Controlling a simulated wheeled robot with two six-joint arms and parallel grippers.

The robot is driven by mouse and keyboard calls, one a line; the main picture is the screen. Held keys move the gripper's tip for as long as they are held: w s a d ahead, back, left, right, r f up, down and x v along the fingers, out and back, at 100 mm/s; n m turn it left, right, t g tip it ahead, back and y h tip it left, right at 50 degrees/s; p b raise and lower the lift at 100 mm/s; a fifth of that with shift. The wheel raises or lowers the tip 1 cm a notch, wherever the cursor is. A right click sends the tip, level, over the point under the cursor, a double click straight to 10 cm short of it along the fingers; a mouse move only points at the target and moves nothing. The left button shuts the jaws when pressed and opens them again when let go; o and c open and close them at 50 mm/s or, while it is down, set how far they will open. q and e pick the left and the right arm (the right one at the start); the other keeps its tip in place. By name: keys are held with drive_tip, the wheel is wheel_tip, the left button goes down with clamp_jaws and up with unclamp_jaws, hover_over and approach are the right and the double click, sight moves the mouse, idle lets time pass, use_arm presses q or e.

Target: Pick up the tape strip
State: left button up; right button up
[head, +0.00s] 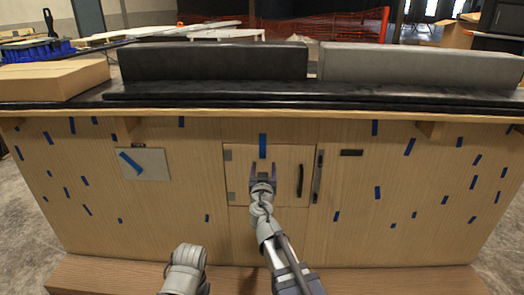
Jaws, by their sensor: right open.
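Several blue tape strips are stuck to the wooden front of the console (345,215). The tape strip (262,146) closest to my right gripper is upright, at the top edge of the small door. My right gripper (263,170) is in front of the door just below that strip, its two dark fingers apart and pointing up towards it. I see nothing between them. Whether a finger touches the strip or the door, I cannot tell. Part of my left arm shows at the bottom; its gripper is not visible.
The small door (290,165) has a dark handle (300,181) to the right of my gripper. A grey plate (146,164) with a tilted blue strip is on the left of the front. A padded black ledge (210,62) and a cardboard box (55,78) are on top.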

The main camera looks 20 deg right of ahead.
sight(262, 158)
drive_tip(key=shift+a+f+x, duration=0.1)
drive_tip(key=shift+a+x, duration=0.05)
drive_tip(key=shift+x, duration=1.35)
drive_tip(key=shift+a+f+x, duration=0.15)
drive_tip(key=shift+x, duration=1.35)
clamp_jaws()
